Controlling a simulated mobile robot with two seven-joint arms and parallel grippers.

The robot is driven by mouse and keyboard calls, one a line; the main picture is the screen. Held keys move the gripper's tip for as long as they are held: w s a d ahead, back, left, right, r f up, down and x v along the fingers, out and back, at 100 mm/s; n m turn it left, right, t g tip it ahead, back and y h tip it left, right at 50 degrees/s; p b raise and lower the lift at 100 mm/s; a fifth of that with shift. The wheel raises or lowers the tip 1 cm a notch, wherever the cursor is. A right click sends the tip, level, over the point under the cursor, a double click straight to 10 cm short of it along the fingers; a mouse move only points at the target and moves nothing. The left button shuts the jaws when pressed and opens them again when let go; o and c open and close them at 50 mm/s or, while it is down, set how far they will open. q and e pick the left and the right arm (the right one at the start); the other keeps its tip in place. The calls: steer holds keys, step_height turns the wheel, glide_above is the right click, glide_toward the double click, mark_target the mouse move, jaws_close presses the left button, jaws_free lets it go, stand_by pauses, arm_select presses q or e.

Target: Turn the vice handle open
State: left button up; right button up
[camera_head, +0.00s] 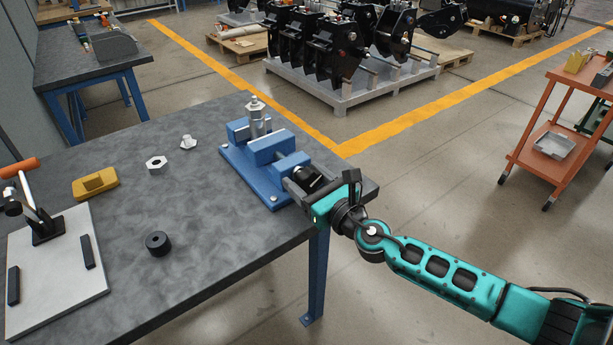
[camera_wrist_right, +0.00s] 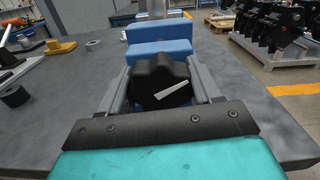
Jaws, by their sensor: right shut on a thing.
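The blue vice (camera_head: 272,150) stands at the right end of the dark workbench and holds a silver fitting (camera_head: 256,112) upright. Its black handle, a lobed knob with a white bar mark, sits on the near side of the vice and shows best in the right wrist view (camera_wrist_right: 163,82). My right gripper (camera_head: 297,182) reaches in from the right, its two grey fingers on either side of the handle and shut on it. In the head view the gripper hides much of the handle. My left gripper is not in view.
On the bench (camera_head: 205,220) are a hex nut (camera_head: 156,163), a silver fitting (camera_head: 189,142), a yellow block (camera_head: 95,184) and a black ring (camera_head: 158,243). A toggle clamp on a pale plate (camera_head: 62,280) is at the left. An orange cart (camera_head: 535,150) stands right.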

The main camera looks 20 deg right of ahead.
steer(key=n, duration=0.2)
steer(key=n+p, duration=0.1)
steer(key=n, duration=0.2)
steer(key=shift+r+n, duration=0.2)
steer(key=shift+n, duration=0.1)
steer(key=n, duration=0.5)
steer(key=shift+n, duration=0.7)
steer(key=o, duration=1)
steer(key=shift+f, duration=0.1)
steer(key=shift+o, duration=0.2)
steer(key=shift+s+f, duration=0.1)
steer(key=shift+f, duration=0.1)
